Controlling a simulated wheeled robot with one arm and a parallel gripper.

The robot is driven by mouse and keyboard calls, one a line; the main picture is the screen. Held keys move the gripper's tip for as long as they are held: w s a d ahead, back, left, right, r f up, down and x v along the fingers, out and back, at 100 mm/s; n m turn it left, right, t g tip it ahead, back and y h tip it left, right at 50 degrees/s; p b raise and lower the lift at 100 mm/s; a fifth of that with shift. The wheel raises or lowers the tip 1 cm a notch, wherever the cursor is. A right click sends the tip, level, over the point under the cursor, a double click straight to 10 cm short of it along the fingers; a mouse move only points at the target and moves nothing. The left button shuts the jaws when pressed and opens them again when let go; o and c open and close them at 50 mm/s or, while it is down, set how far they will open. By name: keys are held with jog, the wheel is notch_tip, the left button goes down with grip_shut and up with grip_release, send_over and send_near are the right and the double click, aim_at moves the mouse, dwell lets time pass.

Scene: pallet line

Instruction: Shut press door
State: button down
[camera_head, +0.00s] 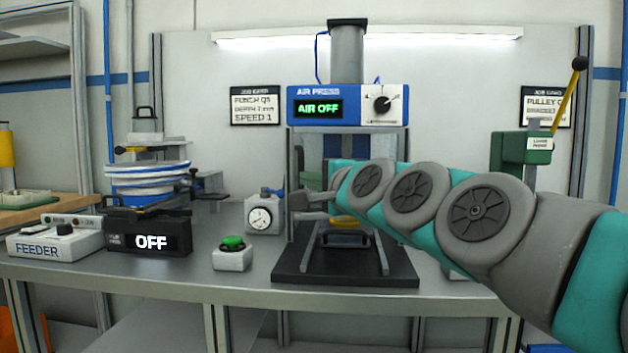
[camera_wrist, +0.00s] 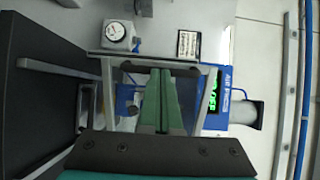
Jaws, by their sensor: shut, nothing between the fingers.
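The air press (camera_head: 350,105) stands in the middle of the bench, with a blue head and a display reading AIR OFF. A grey frame (camera_head: 290,185) hangs below the head, around a dark see-through area; I take it for the press door. My arm hides its right part, and I cannot tell how far open it is. My gripper's green fingers (camera_wrist: 160,72) are shut and empty. In the wrist view they point at the door area (camera_wrist: 207,98), and I cannot tell if they touch it. The head view shows the gripper (camera_head: 312,180) partly hidden at the press front.
Two grey rails (camera_head: 381,250) lie on the dark press base (camera_head: 290,270). A green button box (camera_head: 232,256), a dial gauge (camera_head: 262,218), a dark OFF box (camera_head: 150,238) and a white feeder box (camera_head: 50,243) stand left. A green lever press (camera_head: 522,150) is right.

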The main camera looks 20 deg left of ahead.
jog(key=shift+w+a, duration=0.1)
jog(key=p+x, duration=0.1)
jog(key=x, duration=0.8)
jog(key=shift+w, duration=0.5)
jog(key=s+d, duration=0.2)
jog(key=s, duration=0.4)
jog(key=s+d+b, duration=0.1)
jog(key=s+d, duration=0.2)
jog(key=s, duration=0.4)
jog(key=shift+d, duration=0.35)
